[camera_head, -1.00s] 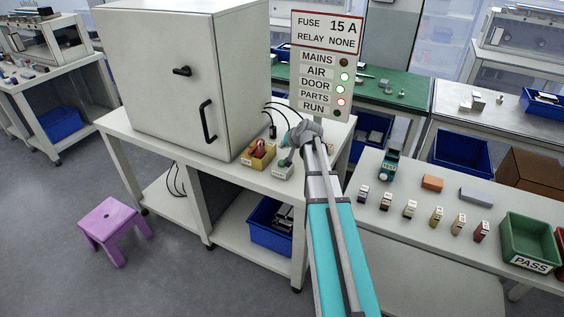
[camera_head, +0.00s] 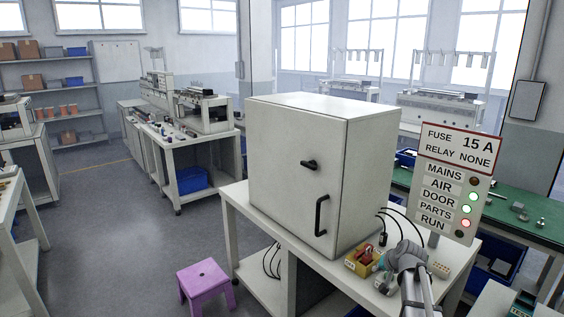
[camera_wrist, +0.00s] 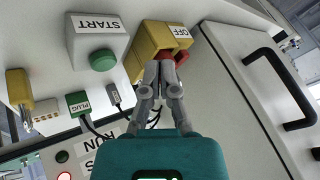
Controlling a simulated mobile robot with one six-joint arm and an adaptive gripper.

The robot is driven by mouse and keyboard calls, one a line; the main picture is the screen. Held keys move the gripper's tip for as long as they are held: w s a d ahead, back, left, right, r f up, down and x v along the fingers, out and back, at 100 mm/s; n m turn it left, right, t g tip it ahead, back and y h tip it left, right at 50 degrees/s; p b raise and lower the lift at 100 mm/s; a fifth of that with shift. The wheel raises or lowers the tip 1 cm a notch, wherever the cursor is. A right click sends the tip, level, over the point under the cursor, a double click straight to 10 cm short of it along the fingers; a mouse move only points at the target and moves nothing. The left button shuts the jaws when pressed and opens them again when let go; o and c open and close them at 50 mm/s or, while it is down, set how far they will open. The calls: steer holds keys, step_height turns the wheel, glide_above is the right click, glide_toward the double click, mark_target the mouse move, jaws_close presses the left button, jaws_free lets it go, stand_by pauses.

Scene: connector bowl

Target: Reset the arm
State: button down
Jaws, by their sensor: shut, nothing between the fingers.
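My gripper (camera_wrist: 159,75) is shut and empty in the wrist view. Its tips overlap the yellow box with the red switch (camera_wrist: 158,42), labelled OFF; I cannot tell whether they touch it. In the head view my gripper (camera_head: 381,262) is at the bench's right end, beside the same yellow box (camera_head: 358,264), with the arm reaching in from the bottom edge. The fingertips are too small there to make out.
The grey cabinet (camera_head: 280,180) with black handles stands left of my gripper. The START box (camera_wrist: 92,40) with a green button, a green PLUG block (camera_wrist: 77,103) and black cables are close by. The sign board (camera_head: 458,165) stands right. A purple stool (camera_head: 203,281) is on the floor.

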steer(key=s+a+f+n+g+h+p, duration=0.1)
steer(key=s+a+n+g, duration=0.1)
steer(key=s+a, duration=0.6)
steer(key=s+a+f+n+g+h, duration=0.1)
steer(key=s+a+g, duration=0.4)
steer(key=s, duration=0.9)
steer(key=a+n, duration=0.1)
steer(key=a, duration=0.2)
steer(key=shift+a+n+h+p, duration=0.25)
steer(key=shift+n+h+p, duration=0.05)
steer(key=shift+n+p, duration=0.1)
steer(key=shift+w, duration=0.1)
stand_by(1.2)
